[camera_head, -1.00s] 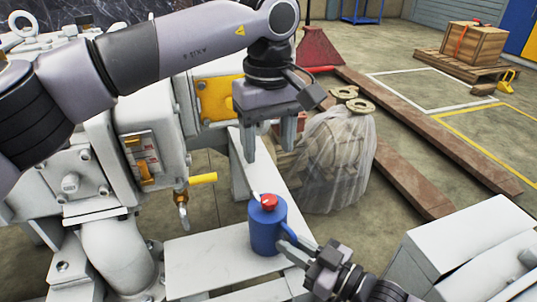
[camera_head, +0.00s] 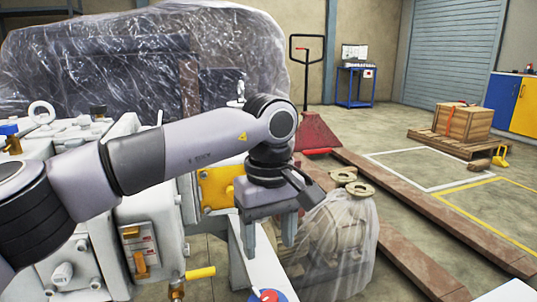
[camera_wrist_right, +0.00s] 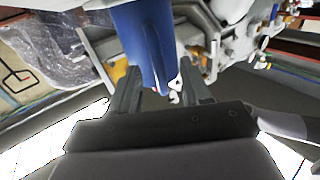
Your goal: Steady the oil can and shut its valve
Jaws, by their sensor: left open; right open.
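The blue oil can with its red cap (camera_head: 268,296) is cut off by the bottom edge of the head view; only its top shows. Its blue body (camera_wrist_right: 148,40) fills the top middle of the right wrist view. The valve's yellow lever (camera_head: 200,273) sticks out to the right from the white machine, left of the can. My left gripper (camera_head: 269,240) is open and empty, pointing down above the can. My right gripper (camera_wrist_right: 159,72) is open, with a blue part of the can between its fingers; contact is unclear. It is outside the head view.
The white machine (camera_head: 100,230) fills the left. A plastic-wrapped load (camera_head: 335,245) stands right of my left gripper. Floor is free at the right.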

